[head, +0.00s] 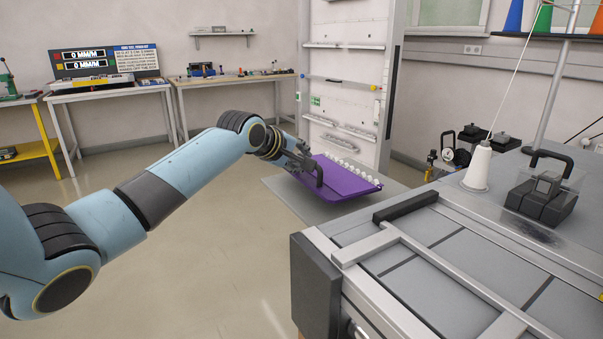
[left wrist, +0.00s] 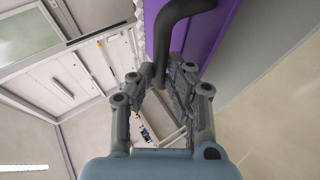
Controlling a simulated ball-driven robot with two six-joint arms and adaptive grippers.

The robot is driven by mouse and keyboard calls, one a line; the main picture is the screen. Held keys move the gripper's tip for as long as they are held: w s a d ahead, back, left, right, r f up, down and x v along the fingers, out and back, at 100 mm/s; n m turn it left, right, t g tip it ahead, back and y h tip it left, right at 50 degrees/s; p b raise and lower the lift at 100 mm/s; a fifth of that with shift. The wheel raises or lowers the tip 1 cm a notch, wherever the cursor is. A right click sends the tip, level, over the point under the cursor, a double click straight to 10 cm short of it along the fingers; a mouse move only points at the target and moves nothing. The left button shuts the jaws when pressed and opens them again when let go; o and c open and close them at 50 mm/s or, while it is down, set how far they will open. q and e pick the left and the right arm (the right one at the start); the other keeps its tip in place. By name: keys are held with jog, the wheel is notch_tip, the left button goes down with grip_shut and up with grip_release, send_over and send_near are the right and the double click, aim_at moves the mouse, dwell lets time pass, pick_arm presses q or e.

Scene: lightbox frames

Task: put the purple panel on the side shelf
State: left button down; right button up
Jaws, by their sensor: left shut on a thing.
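The purple panel (head: 348,184) is a flat board with a row of white knobs along its far edge and a dark curved handle. My left gripper (head: 312,167) is at the panel's left end, shut on the dark handle. The panel hangs out in front of my left arm, near the tall white rack. In the left wrist view the purple panel (left wrist: 217,42) fills the upper middle, and its black handle (left wrist: 163,40) runs down between the fingers of my left gripper (left wrist: 163,85). I cannot tell which surface is the side shelf. My right gripper is not in view.
A tall white rack (head: 343,64) stands behind the panel. A grey metal bench (head: 420,260) fills the lower right, with a white cone (head: 478,166) and a black-handled block (head: 542,190) on it. Worktables and a small wall shelf (head: 221,34) are at the back. The left floor is clear.

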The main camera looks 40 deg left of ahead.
aim_at(305, 174)
pick_arm(q)
notch_tip(305, 174, down, 4)
jog(key=shift+r, duration=0.2)
jog(key=c, duration=1.3)
grip_release()
jog(key=shift+s, duration=0.1)
